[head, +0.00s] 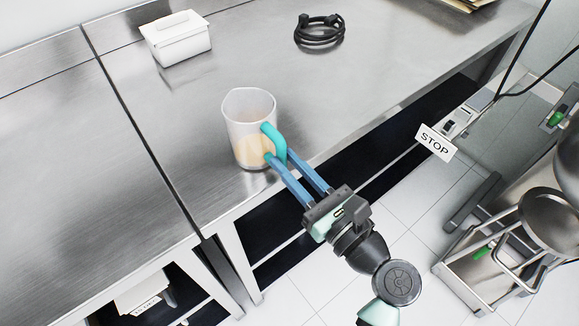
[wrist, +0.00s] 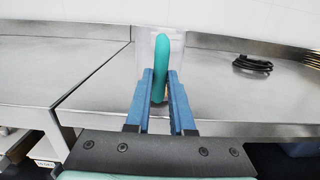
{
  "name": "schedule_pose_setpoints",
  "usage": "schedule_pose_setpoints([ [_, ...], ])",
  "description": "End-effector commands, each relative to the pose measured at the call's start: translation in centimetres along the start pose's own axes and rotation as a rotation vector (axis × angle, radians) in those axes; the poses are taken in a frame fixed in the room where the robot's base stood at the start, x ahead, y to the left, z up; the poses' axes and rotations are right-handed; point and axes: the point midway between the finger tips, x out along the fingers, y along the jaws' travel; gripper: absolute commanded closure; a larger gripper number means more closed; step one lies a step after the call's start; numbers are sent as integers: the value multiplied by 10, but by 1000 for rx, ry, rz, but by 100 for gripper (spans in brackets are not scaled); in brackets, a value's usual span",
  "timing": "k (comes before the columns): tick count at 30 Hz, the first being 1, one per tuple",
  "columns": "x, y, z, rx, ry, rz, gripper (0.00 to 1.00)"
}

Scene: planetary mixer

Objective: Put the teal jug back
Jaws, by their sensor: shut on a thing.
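The teal jug (head: 246,125) is a clear jug with a teal handle and some pale orange content low inside. It looks upright at the front part of the steel table (head: 375,75); I cannot tell whether its base touches the top. My gripper (head: 274,160) reaches in from the front right and is shut on the teal handle. In the wrist view the handle (wrist: 161,58) stands between the two blue fingers (wrist: 160,78), with the clear body behind it.
A white lidded box (head: 178,40) and a coiled black cable (head: 320,32) lie farther back on the table. A seam divides the steel tops left of the jug. A STOP sign (head: 435,142) and the mixer's metal frame (head: 500,250) are at the right.

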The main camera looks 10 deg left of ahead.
Motion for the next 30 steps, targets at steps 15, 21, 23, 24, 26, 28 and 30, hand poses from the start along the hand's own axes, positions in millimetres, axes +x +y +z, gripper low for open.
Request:
schedule_pose_setpoints([
  [15,0,0,-6,0,0,-1,62],
  [21,0,0,-6,0,-1,0,49],
  [23,0,0,-6,0,-1,0,49],
  [24,0,0,-6,0,-1,-1,49],
  [26,0,0,-5,0,-1,-1,49],
  [28,0,0,-2,-2,-1,0,49],
  [30,-8,-1,-3,0,0,-4,49],
])
